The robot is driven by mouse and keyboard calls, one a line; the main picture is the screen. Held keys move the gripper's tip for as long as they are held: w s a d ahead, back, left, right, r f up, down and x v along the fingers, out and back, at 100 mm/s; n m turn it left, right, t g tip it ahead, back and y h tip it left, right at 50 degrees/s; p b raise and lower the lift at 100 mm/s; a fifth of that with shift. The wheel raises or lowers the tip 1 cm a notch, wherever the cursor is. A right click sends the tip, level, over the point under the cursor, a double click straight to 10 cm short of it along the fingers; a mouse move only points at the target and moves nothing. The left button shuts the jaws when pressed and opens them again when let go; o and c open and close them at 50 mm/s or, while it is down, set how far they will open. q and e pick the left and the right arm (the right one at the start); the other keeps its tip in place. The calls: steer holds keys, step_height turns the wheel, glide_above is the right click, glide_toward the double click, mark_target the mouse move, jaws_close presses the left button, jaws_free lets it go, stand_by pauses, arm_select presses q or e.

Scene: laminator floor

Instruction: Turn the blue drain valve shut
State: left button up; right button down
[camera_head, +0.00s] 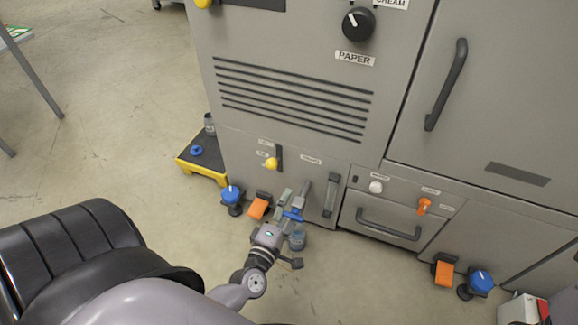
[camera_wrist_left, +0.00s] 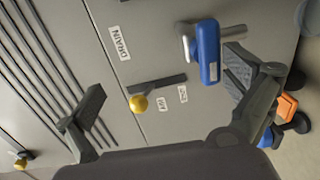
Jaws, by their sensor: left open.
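The blue drain valve handle (camera_head: 293,215) is low on the grey machine's front. In the left wrist view the blue handle (camera_wrist_left: 208,52) is a rounded bar lying across a pale metal stub, near a DRAIN label (camera_wrist_left: 120,42). My left gripper (camera_head: 293,199) is in front of the valve, partly covering it in the head view. In the left wrist view its fingers are wide apart with nothing between them, and the handle is near the right-hand finger. I cannot tell whether they touch. My right gripper is out of view.
A yellow knob (camera_head: 271,163) is above left of the valve. Blue foot knobs (camera_head: 231,194) and orange pedals (camera_head: 259,207) are near the base. A drawer handle (camera_head: 388,224) is to the right. The floor at left is mostly clear.

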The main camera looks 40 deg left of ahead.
mark_target(287, 215)
arm_select(q)
steer(key=shift+t+y, duration=0.3)
steer(key=r, duration=0.5)
steer(key=shift+w+a, duration=0.1)
steer(key=shift+w, duration=0.3)
steer(key=shift+o, duration=0.2)
steer(key=shift+s+r, duration=0.35)
steer(key=shift+r, duration=0.2)
steer(key=shift+s+f, duration=0.2)
steer(key=shift+f, duration=0.4)
steer(key=shift+c, duration=0.3)
steer(key=shift+s+d, duration=0.25)
steer(key=shift+s, duration=0.15)
steer(key=shift+c, duration=1.1)
steer(key=shift+s+d+f, duration=0.1)
steer(key=shift+s+f, duration=0.05)
steer(key=shift+s, duration=0.15)
steer(key=c, duration=0.6)
steer(key=shift+s+d, duration=0.1)
steer(key=shift+s, duration=0.15)
steer(key=shift+c, duration=0.6)
steer(key=v, duration=1.8)
steer(key=shift+s+f, duration=0.2)
steer(key=shift+f, duration=0.1)
